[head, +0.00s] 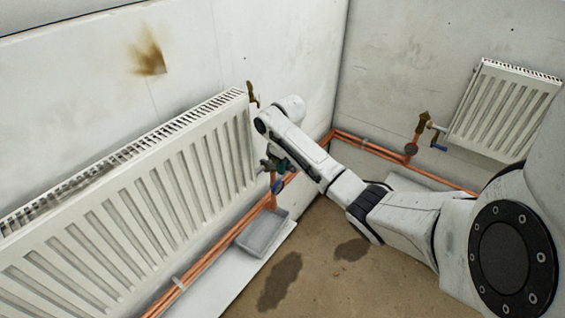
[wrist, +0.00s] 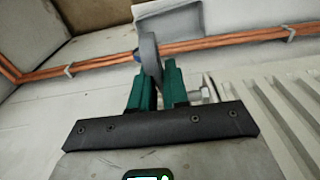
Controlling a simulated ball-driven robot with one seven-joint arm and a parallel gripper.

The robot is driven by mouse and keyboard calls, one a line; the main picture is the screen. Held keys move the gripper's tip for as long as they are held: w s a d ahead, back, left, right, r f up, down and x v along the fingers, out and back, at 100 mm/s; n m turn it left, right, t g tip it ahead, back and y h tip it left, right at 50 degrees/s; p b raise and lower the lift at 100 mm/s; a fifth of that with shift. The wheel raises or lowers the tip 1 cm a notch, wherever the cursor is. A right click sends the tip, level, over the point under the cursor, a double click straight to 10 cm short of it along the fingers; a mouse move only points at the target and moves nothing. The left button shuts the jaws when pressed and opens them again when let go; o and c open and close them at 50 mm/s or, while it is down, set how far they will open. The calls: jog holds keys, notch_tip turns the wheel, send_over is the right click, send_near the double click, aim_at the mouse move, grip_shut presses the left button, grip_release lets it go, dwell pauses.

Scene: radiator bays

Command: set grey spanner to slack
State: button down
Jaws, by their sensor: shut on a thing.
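My gripper (wrist: 155,85) has green fingers and is shut on a grey, flat, rounded piece that looks like the grey spanner (wrist: 150,52). The piece stands up between the fingertips, in front of the copper pipes in the wrist view. In the head view my gripper (head: 277,163) is low at the right end of the near radiator (head: 180,190), beside a metal valve fitting (head: 264,164). The spanner cannot be made out there, hidden by the gripper and arm. A small blue part (head: 277,186) shows just below the fingers.
Copper pipes (head: 215,245) run along the wall foot. A grey tray (head: 243,240) lies on a white sheet below the valve. A brass fitting (head: 252,94) sits at the radiator's top corner. A second radiator (head: 505,112) with a blue lever (head: 438,147) hangs at right. Dark stains mark the floor.

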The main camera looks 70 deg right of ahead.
jog(key=shift+s+a+f+t+p, duration=0.2)
jog(key=shift+s+f+t+p, duration=0.1)
jog(key=shift+f+t, duration=0.3)
notch_tip(320, 180, down, 6)
jog(key=t+h+b, duration=0.2)
jog(key=t+b, duration=0.4)
jog(key=t, duration=0.1)
jog(key=shift+s+t+b, duration=0.2)
jog(key=shift+t+b, duration=0.15)
jog(key=shift+t, duration=0.05)
jog(key=shift+d, duration=0.1)
jog(key=c, duration=1.2)
grip_release()
jog(key=v, duration=1)
jog(key=shift+s, duration=0.4)
